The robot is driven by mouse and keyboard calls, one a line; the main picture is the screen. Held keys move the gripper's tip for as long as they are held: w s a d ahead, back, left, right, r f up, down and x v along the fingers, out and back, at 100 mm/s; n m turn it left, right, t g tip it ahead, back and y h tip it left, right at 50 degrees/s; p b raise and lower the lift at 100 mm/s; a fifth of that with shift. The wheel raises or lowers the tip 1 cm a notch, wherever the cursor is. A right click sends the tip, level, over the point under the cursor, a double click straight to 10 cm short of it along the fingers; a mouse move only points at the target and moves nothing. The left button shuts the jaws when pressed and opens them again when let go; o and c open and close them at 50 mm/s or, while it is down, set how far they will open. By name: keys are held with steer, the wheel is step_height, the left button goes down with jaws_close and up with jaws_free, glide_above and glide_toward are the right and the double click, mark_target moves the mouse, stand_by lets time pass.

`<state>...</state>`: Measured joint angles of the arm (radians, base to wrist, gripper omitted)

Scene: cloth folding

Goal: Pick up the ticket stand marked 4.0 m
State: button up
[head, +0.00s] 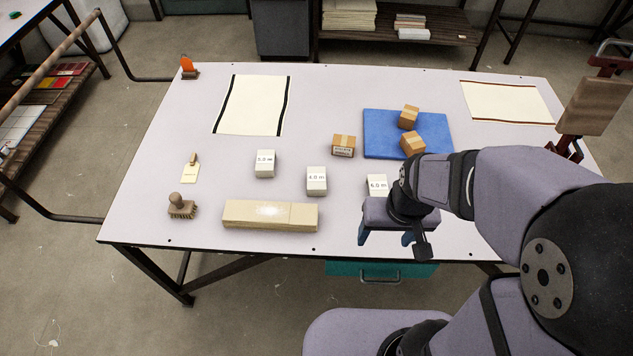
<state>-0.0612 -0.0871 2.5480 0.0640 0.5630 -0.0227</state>
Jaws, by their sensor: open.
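The ticket stand marked 4.0 m (316,182) is a small white block standing on the table, near the middle, behind the right end of a long tan box. A similar stand marked 5.0 m (265,164) is to its left and slightly farther back. Another, marked 6.0 m (377,184), is to its right, next to my wrist. My gripper (387,241) is open and empty, with its blue fingers pointing down near the table's front edge. It is to the right of the 4.0 m stand, nearer the front, and apart from it.
The long tan box (270,215) lies in front of the stands. A brush (182,207) and a tag (190,172) lie at left. A small carton (343,146) stands behind; two more cartons rest on a blue mat (378,124). The table (150,140) is clear between the tag and stands.

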mark_target(316, 179)
steer(key=w+a+f+t+b, duration=0.1)
steer(key=w+a+f+b, duration=0.1)
steer(key=w+a+f, duration=0.1)
steer(key=w+a+f+t+y+b, duration=0.1)
steer(key=w+a+f+t+b, duration=0.1)
steer(key=w, duration=0.3)
steer(key=w+a+f+t+b, duration=0.2)
steer(key=w+a+f+b, duration=0.2)
steer(key=shift+a+f+n, duration=0.2)
steer(key=shift+a+n, duration=0.05)
steer(key=shift+n, duration=0.05)
steer(key=w+a+f+t+b, duration=0.1)
steer(key=w+b, duration=0.1)
steer(key=w+a+f+t+b, duration=0.1)
steer(key=w+a+t+b, duration=0.1)
steer(key=w+a+f+t+b, duration=0.1)
steer(key=w+a+t+b, duration=0.1)
steer(key=b, duration=0.1)
steer(key=shift+w+a+f, duration=0.15)
steer(key=shift+f, duration=0.1)
steer(key=shift+w+a+t+b, duration=0.3)
steer(key=shift+t+b, duration=0.1)
steer(key=shift+t, duration=0.1)
steer(key=shift+w+a+r+t+b, duration=0.1)
steer(key=shift+w+r+t+b, duration=0.15)
steer(key=shift+t+b, duration=0.25)
steer(key=shift+w, duration=0.1)
